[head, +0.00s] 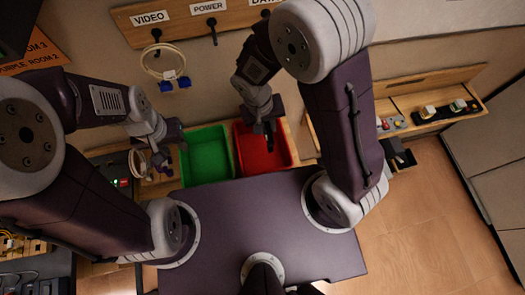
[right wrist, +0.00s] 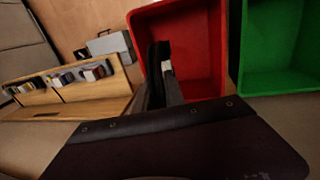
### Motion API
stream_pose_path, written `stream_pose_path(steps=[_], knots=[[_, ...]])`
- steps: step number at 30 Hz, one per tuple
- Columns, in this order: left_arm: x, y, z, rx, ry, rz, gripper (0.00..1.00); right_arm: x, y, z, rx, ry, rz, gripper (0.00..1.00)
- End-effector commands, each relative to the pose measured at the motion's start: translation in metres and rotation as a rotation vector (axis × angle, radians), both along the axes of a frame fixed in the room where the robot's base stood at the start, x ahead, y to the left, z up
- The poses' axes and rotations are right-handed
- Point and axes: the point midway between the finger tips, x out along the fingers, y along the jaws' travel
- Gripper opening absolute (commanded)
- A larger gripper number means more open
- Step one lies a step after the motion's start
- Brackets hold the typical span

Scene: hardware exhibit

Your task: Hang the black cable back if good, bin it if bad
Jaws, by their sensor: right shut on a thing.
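My right gripper (head: 268,128) is over the red bin (head: 285,158), pointing down, shut on the black cable. The cable is hard to tell from the black fingers, which also show in the right wrist view (right wrist: 160,72) in front of the red bin (right wrist: 205,20), with a small pale patch at their edge. My left gripper (head: 174,138) is by the green bin's left side, near a pale cable with blue plugs (head: 163,165); its jaw state is unclear. The POWER hook (head: 213,35) on the wall board looks bare.
A pale cable with blue plugs (head: 168,78) hangs on the VIDEO hook (head: 156,36). The green bin (head: 207,155) stands left of the red one and looks empty. A wooden shelf (head: 430,100) with small connectors is at right. A dark device (head: 112,180) with lit indicators is at left.

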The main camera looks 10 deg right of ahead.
Motion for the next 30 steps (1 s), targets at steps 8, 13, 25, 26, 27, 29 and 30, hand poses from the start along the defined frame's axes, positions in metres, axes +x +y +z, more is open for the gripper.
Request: stream_pose_path(steps=[8,13,25,26,27,29,30], knots=[[0.000,0.000,0.001,0.000,0.000,0.000,0.36,0.000,0.000,0.001,0.000,0.000,0.000,0.40],[0.000,0.000,0.001,0.000,0.000,0.000,0.36,0.000,0.000,0.001,0.000,0.000,0.000,0.40],[0.000,0.000,-0.009,0.000,0.000,0.000,0.36,0.002,0.015,0.068,0.003,-0.005,0.002,0.40],[0.000,0.000,-0.009,0.000,0.000,0.000,0.36,0.003,0.016,0.072,0.003,-0.005,0.001,0.40],[0.000,0.000,-0.010,0.000,0.000,0.000,0.36,0.002,0.017,0.078,0.002,-0.003,0.001,0.40],[0.000,0.000,-0.010,0.000,0.000,0.000,0.36,0.002,0.018,0.084,0.002,-0.001,0.000,0.40],[0.000,0.000,-0.011,0.000,0.000,0.000,0.36,0.002,0.018,0.087,0.000,0.001,0.001,0.40]])
